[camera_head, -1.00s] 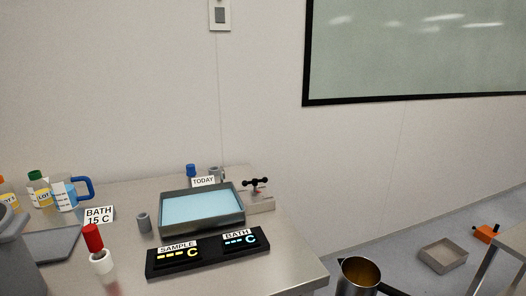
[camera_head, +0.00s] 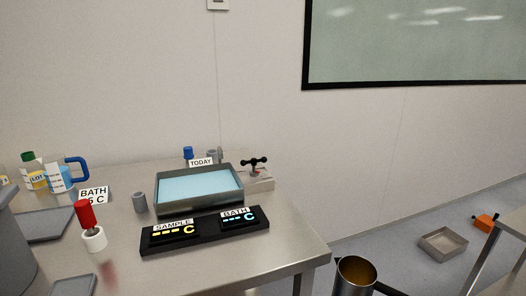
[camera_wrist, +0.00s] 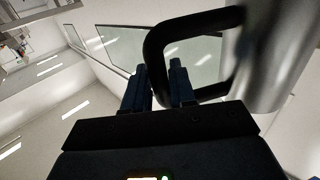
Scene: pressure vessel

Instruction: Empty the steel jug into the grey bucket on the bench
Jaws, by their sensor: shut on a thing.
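The steel jug (camera_head: 355,277) is at the bottom of the head view, beyond the bench's right edge. It looks upright, its open mouth shows a brownish inside, and its dark handle points right. In the wrist view the jug's shiny body (camera_wrist: 270,60) fills the upper right. My gripper (camera_wrist: 158,78) shows there with its two dark fingers shut on the jug's black handle (camera_wrist: 153,50). A large grey vessel (camera_head: 12,245), likely the grey bucket, stands on the bench at the left edge, cut off by the frame. What the jug and the bucket hold is hidden.
On the bench (camera_head: 215,272) stand a water bath (camera_head: 198,188), a black display panel (camera_head: 205,231), a red-topped white item (camera_head: 92,235), a grey cup (camera_head: 139,202) and a blue-handled jug (camera_head: 62,178). A tray (camera_head: 442,243) lies on the floor at right.

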